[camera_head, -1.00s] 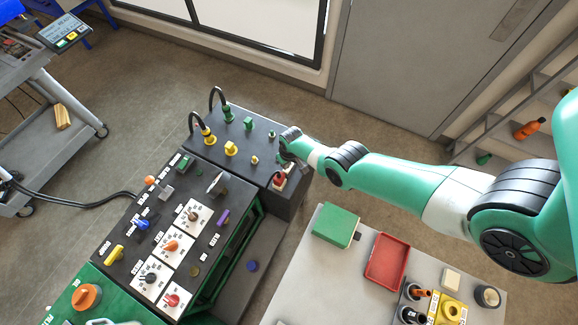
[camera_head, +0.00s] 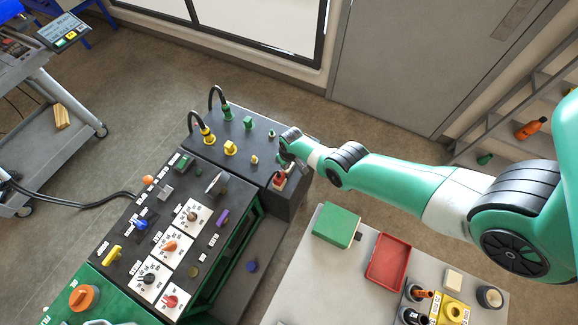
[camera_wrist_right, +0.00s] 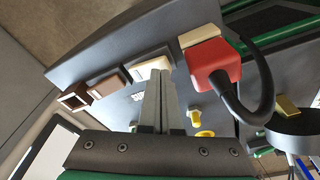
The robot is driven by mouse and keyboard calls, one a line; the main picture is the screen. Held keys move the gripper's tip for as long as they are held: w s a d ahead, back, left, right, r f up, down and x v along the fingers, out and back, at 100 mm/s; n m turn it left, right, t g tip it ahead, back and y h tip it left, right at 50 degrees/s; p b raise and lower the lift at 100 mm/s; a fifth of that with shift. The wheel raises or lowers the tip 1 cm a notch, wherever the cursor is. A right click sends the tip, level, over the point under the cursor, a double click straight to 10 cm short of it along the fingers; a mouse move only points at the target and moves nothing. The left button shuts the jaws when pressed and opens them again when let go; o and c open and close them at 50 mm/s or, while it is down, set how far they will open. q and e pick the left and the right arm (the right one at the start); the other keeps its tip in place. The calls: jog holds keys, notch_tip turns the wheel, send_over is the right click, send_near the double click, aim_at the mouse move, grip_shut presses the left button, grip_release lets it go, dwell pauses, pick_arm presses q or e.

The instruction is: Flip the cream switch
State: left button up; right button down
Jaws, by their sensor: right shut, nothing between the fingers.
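The cream switch (camera_wrist_right: 150,68) is a pale rocker in a light frame on the dark panel, in the right wrist view. My right gripper (camera_wrist_right: 159,78) is shut and empty. Its fingertips overlap the lower edge of the cream switch in that view; I cannot tell whether they touch it. In the head view my right gripper (camera_head: 286,163) is at the right end of the dark console (camera_head: 262,125), beside a red plug (camera_head: 280,180). There the arm hides the cream switch. My left gripper is not in view.
In the wrist view a red plug (camera_wrist_right: 212,62) with a thick black cable stands close right of the fingers. A brown switch (camera_wrist_right: 107,85) and a brown socket (camera_wrist_right: 76,98) are to the left. A bench with a red tray (camera_head: 388,262) and a green box (camera_head: 337,225) stands below the arm.

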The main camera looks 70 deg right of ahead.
jog(key=shift+f+b, duration=0.45)
jog(key=shift+f, duration=0.05)
notch_tip(320, 180, up, 7)
jog(key=p, duration=0.7)
jog(key=shift+r, duration=0.15)
dwell(0.3)
